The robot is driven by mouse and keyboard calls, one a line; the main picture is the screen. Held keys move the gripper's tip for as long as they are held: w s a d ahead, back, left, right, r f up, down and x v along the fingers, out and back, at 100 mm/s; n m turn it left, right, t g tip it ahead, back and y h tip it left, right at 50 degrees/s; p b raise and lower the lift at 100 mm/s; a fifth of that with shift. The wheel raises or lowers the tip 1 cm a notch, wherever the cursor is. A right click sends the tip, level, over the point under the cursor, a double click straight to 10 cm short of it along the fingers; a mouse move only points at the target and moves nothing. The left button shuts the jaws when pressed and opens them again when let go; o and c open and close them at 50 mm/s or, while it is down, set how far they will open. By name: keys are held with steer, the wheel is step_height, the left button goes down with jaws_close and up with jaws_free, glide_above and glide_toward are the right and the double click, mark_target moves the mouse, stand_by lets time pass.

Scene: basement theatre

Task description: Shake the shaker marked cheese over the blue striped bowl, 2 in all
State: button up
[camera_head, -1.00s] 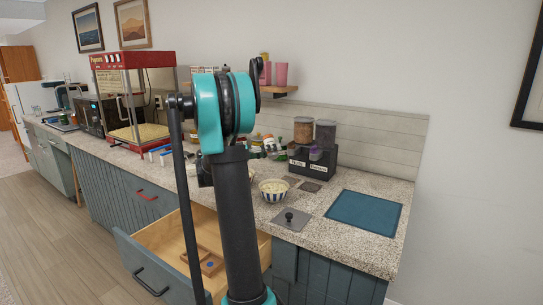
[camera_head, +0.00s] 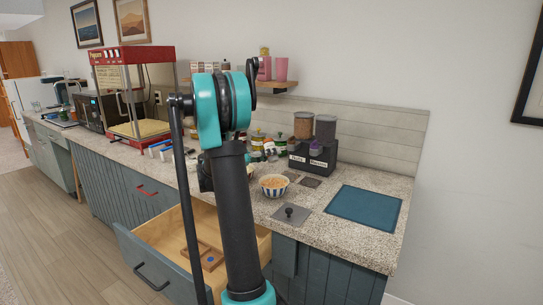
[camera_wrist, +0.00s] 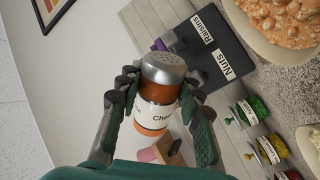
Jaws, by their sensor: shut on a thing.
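In the wrist view my gripper (camera_wrist: 160,84) is shut on a shaker (camera_wrist: 152,118) with a silver cap, orange contents and a white label reading "Che…". The shaker appears tipped well over on its side; its exact tilt is hard to tell. The blue striped bowl (camera_head: 274,191) stands on the counter right of my arm in the head view, holding popcorn with an orange coating. Its pale side (camera_wrist: 262,44) shows at the top right of the wrist view, apart from the shaker. My gripper is mostly hidden behind my arm in the head view.
A black dispenser stand (camera_head: 312,160) marked Nuts and Raisins stands behind the bowl. Jars (camera_head: 257,142) stand left of it. A steel plate with a knob (camera_head: 290,214) and a blue mat (camera_head: 364,211) lie to the right. A drawer (camera_head: 150,262) hangs open in front.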

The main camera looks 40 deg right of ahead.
mark_target(272, 147)
steer(key=shift+r, duration=0.1)
steer(key=shift+r, duration=1.65)
steer(key=shift+f, duration=0.1)
step_height(272, 147, down, 3)
steer(key=shift+f, duration=0.2)
steer(key=shift+s, duration=0.1)
